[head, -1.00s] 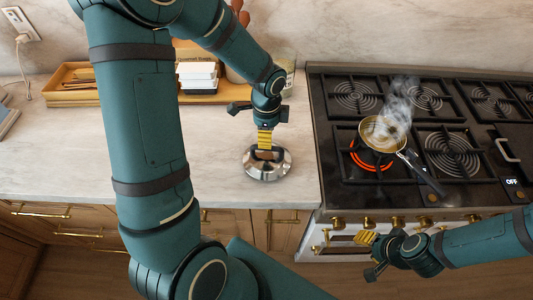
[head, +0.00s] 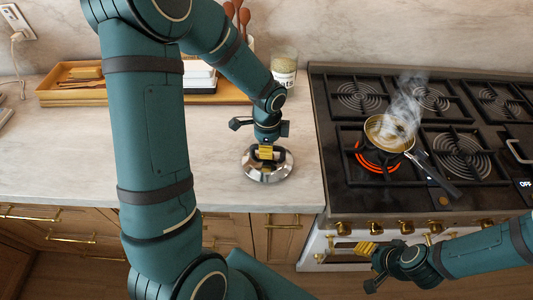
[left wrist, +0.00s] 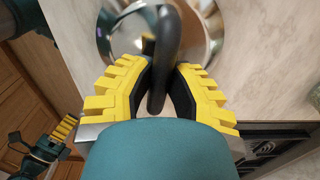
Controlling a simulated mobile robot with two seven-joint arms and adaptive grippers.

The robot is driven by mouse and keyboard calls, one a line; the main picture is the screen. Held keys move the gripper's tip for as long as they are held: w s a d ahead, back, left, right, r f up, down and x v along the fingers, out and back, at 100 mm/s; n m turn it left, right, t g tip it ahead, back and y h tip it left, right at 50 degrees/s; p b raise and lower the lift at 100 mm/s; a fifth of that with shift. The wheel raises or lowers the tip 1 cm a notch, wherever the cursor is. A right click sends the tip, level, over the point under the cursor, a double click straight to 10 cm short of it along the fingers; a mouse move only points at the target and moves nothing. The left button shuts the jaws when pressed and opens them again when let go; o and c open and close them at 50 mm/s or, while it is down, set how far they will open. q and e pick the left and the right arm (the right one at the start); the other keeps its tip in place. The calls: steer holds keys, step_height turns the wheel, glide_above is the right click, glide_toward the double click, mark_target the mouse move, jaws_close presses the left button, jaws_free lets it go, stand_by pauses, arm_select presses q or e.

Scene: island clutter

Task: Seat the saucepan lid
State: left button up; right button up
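The saucepan lid (head: 252,172) is a shiny steel disc with a black loop handle, lying on the marble counter. In the left wrist view the handle (left wrist: 168,40) runs between the yellow-and-black fingers of my left gripper (left wrist: 164,85). The fingers stand on both sides of the handle with a narrow gap showing; firm contact is not visible. In the head view the left gripper (head: 265,153) is right over the lid. The saucepan (head: 388,135), with a dark handle, sits uncovered and steaming on a glowing burner. My right gripper (head: 367,250) is in front of the stove, apart from everything.
The black stove top (head: 345,190) lies right of the counter, with several grates and an orange-hot burner (head: 378,167). A wooden tray (head: 60,97), white containers (head: 199,75) and a glass jar (head: 284,68) stand at the back. Bare counter lies left of the lid.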

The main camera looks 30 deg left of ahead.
arm_select(q)
steer(key=shift+r, duration=0.15)
jaws_close()
steer(key=shift+r+p, duration=2)
steer(key=shift+r, duration=0.4)
steer(key=shift+f, duration=0.1)
